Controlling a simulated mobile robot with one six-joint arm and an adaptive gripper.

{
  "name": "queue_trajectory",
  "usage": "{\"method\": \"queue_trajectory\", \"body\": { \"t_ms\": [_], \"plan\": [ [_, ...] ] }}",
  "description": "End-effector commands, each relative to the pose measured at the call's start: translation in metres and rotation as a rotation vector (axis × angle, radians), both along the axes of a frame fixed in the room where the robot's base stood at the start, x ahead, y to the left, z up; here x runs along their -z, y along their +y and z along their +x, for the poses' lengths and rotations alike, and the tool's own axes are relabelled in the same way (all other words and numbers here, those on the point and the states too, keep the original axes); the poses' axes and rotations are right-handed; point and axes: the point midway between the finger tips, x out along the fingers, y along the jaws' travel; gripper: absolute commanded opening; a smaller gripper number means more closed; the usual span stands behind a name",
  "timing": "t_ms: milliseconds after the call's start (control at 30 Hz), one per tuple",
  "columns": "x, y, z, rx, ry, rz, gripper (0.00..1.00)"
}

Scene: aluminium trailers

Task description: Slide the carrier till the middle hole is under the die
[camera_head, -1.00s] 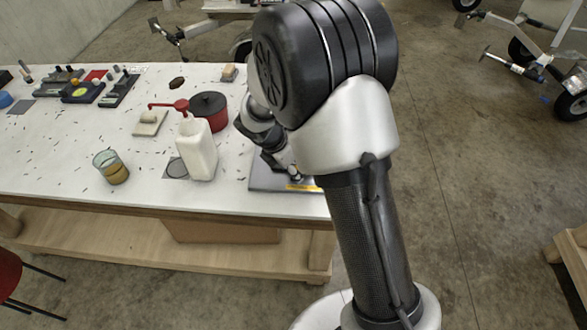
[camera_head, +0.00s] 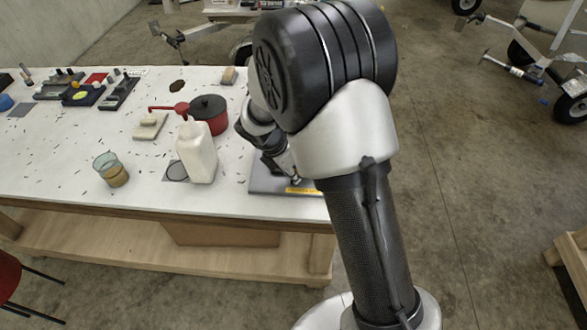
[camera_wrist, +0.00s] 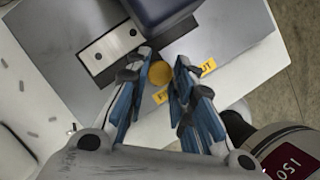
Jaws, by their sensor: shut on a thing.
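In the wrist view a grey base plate (camera_wrist: 228,32) carries a dark channel with a bright metal strip (camera_wrist: 112,47), which looks like the carrier and shows small dark holes. A dark blue block (camera_wrist: 160,8), probably the die's housing, stands over the channel and hides part of it. My gripper (camera_wrist: 161,66) has its blue-padded fingers shut on a round yellow knob (camera_wrist: 160,74) at the near side of the block. The die's tip and the middle hole's place under it cannot be made out. In the head view my arm hides most of the plate (camera_head: 262,185).
Yellow labels (camera_wrist: 207,67) lie on the plate near the fingers. The bench's front edge is close to the plate.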

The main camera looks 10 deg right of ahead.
Motion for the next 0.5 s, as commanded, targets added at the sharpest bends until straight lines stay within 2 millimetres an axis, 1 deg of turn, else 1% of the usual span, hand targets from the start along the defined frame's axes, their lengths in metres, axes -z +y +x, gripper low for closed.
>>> {"method": "queue_trajectory", "body": {
  "t_ms": [333,500],
  "plan": [
    [0.000,-0.002,-0.001,0.000,0.001,0.000,0.00],
    [-0.002,-0.021,-0.007,0.002,0.002,-0.001,0.00]
  ]
}}
